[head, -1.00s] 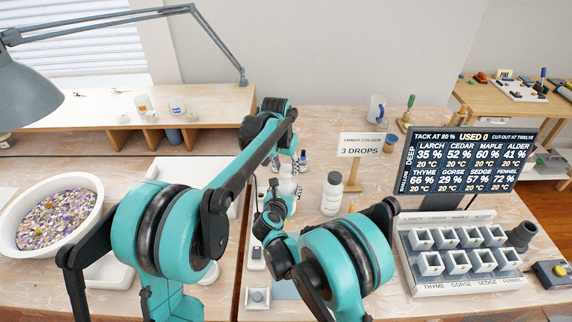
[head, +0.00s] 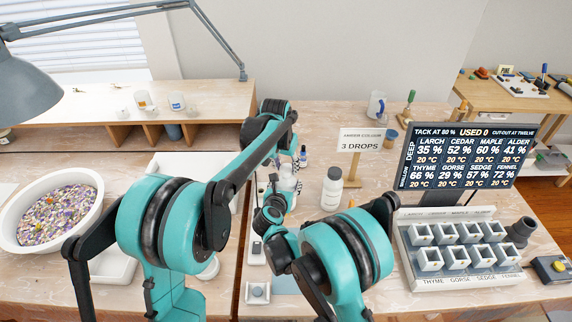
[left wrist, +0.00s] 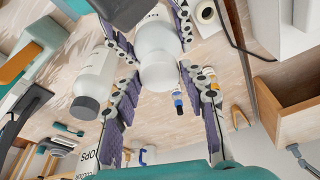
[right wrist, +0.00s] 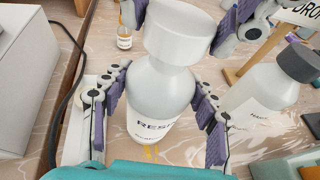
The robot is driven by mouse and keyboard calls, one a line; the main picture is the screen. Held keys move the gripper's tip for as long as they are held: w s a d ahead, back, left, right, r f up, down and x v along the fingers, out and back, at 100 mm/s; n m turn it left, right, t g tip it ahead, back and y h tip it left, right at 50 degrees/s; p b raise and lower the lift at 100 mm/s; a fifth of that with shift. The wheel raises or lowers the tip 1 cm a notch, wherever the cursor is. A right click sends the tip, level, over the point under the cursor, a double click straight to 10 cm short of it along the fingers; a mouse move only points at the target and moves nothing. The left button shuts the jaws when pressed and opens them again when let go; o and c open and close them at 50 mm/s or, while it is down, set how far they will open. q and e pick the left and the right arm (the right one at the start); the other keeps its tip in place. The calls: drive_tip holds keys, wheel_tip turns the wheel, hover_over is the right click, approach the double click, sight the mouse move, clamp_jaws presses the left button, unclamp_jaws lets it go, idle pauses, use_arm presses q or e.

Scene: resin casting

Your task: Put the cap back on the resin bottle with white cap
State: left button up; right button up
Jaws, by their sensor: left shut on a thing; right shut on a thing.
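The white resin bottle (right wrist: 160,100) stands between the fingers of my right gripper (right wrist: 160,108), which is shut on its body. It also shows, partly hidden by my arms, in the head view (head: 287,183). The white cap (right wrist: 180,35) is at the bottle's top, over the neck, and looks slightly tilted in the right wrist view. I cannot tell whether it is fully seated. My left gripper (left wrist: 157,82) is shut on the cap, with a finger on either side. The cap shows between these fingers in the left wrist view (left wrist: 158,76).
A white bottle with a dark grey cap (head: 331,188) stands just right of the resin bottle. The "3 drops" sign (head: 361,142), mould rack (head: 455,250) and display (head: 465,157) are farther right.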

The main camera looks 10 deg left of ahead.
use_arm(q)
drive_tip(key=shift+f, duration=0.6)
idle(0.3)
drive_tip(key=m+h, duration=0.1)
drive_tip(key=m, duration=0.3)
drive_tip(key=shift+w+a+g, duration=0.1)
drive_tip(key=shift+a+g, duration=0.05)
drive_tip(key=shift+g, duration=0.15)
drive_tip(key=m, duration=0.4)
drive_tip(key=shift+w+m+g+h, duration=0.1)
drive_tip(key=shift+m+g+h, duration=0.2)
drive_tip(key=shift+g+h, duration=0.1)
drive_tip(key=m+g, duration=0.1)
drive_tip(key=m, duration=0.6)
drive_tip(key=shift+w+g+h, duration=0.15)
drive_tip(key=shift+g+h, duration=0.25)
drive_tip(key=m+g, duration=0.1)
drive_tip(key=m, duration=0.4)
drive_tip(key=m+g+y, duration=0.1)
drive_tip(key=m, duration=0.4)
drive_tip(key=shift+w+m, duration=0.1)
drive_tip(key=shift+m, duration=0.3)
drive_tip(key=m+y, duration=0.1)
drive_tip(key=m, duration=0.2)
drive_tip(key=m+g, duration=0.1)
drive_tip(key=m, duration=0.2)
drive_tip(key=shift+y, duration=0.4)
drive_tip(key=o, duration=0.8)
drive_tip(key=shift+c, duration=0.2)
